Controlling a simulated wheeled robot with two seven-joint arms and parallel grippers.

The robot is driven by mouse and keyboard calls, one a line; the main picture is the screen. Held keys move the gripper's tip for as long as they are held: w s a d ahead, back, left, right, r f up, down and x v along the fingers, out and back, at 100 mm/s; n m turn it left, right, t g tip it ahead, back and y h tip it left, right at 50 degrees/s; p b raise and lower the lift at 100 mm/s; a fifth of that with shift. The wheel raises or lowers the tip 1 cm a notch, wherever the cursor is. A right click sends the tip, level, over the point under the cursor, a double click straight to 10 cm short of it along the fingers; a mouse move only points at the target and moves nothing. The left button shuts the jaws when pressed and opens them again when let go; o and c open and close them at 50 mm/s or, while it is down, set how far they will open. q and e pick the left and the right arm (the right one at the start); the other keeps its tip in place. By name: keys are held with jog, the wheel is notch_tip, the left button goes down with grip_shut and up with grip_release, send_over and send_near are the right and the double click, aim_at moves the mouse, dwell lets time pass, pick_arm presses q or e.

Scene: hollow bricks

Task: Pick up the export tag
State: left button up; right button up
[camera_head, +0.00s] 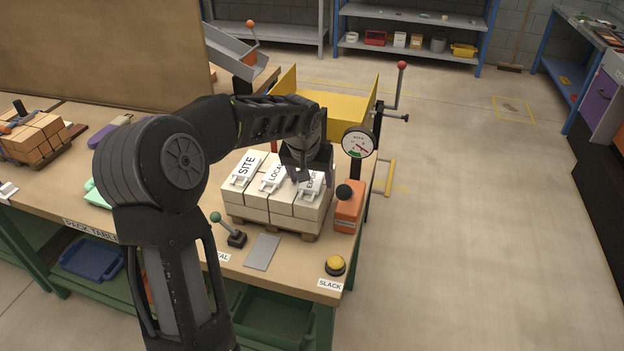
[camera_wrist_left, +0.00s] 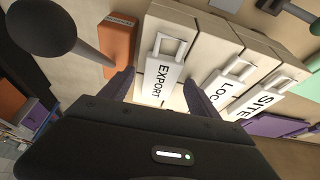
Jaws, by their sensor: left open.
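The export tag (camera_wrist_left: 158,82) is a white plate with a rectangular loop, lying on top of a pale brick stack (camera_head: 283,211). In the head view the export tag (camera_head: 310,182) is partly covered by my left gripper (camera_head: 309,176). In the left wrist view the open fingers of my left gripper (camera_wrist_left: 160,92) are on either side of the tag, with a gap to each side. I cannot tell their exact height above it. The local tag (camera_head: 272,178) and the site tag (camera_head: 245,170) lie to its left on the same stack. My right gripper is not in view.
An orange bottle-like block with a black knob (camera_head: 348,208) stands close right of the stack. A dial gauge (camera_head: 359,142) is behind it. A green-knobbed lever (camera_head: 231,233), grey plate (camera_head: 262,252) and yellow button (camera_head: 335,265) are in front.

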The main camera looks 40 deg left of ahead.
aim_at(311, 182)
pick_arm(q)
jog(key=shift+c, duration=0.3)
jog(key=c, duration=1.4)
jog(key=shift+r, duration=0.15)
notch_tip(311, 182, up, 10)
jog(key=shift+f+b, duration=0.1)
jog(key=shift+b, duration=0.6)
